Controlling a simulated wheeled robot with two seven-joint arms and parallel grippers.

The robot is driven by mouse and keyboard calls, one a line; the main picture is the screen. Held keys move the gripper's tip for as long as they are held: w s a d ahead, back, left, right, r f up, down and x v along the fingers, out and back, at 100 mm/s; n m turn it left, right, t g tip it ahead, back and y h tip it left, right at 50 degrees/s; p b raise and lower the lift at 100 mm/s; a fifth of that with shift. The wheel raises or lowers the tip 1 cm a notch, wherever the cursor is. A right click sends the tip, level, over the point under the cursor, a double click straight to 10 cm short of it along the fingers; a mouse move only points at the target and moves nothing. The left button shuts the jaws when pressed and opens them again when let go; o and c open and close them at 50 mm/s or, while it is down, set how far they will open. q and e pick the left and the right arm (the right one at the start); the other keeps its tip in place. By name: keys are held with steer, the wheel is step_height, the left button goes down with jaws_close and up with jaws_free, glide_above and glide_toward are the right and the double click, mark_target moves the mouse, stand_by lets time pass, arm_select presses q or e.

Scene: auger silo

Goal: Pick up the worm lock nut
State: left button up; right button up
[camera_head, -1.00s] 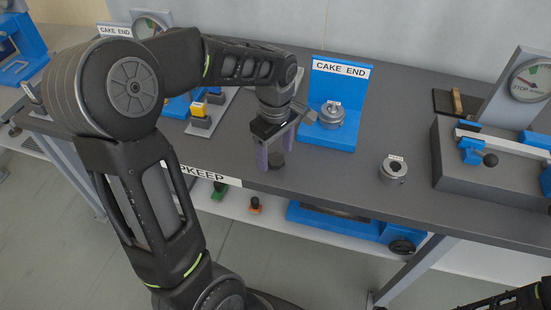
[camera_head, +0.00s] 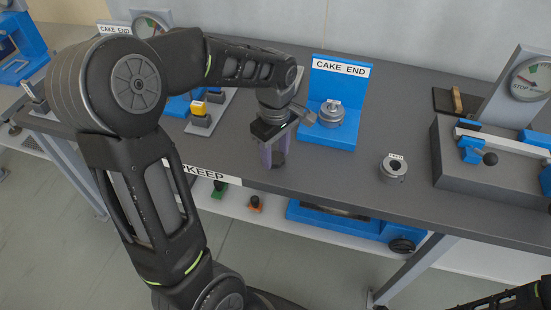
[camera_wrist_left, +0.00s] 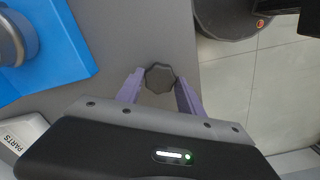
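The worm lock nut (camera_wrist_left: 160,78), a dark grey many-sided knob, shows in the left wrist view between the fingertips of my left gripper. The two purple fingers stand against its opposite sides, with no clear gap left at the tips. In the head view my left gripper (camera_head: 275,161) points down at the front part of the dark bench top, and its fingers mostly hide the nut. I cannot tell whether the nut is clear of the bench. My right gripper is out of view; only a dark part of my right arm shows at the bottom right corner.
A blue CAKE END stand (camera_head: 340,75) holding a metal fitting (camera_head: 332,114) is close behind the gripper. A round grey collar (camera_head: 393,168) sits to the right, before a grey fixture (camera_head: 470,180). Bench between is bare.

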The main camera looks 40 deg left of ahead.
mark_target(275, 157)
arm_select(q)
steer(key=c, duration=0.9)
steer(key=shift+o, duration=0.2)
step_height(275, 157, up, 10)
stand_by(0.6)
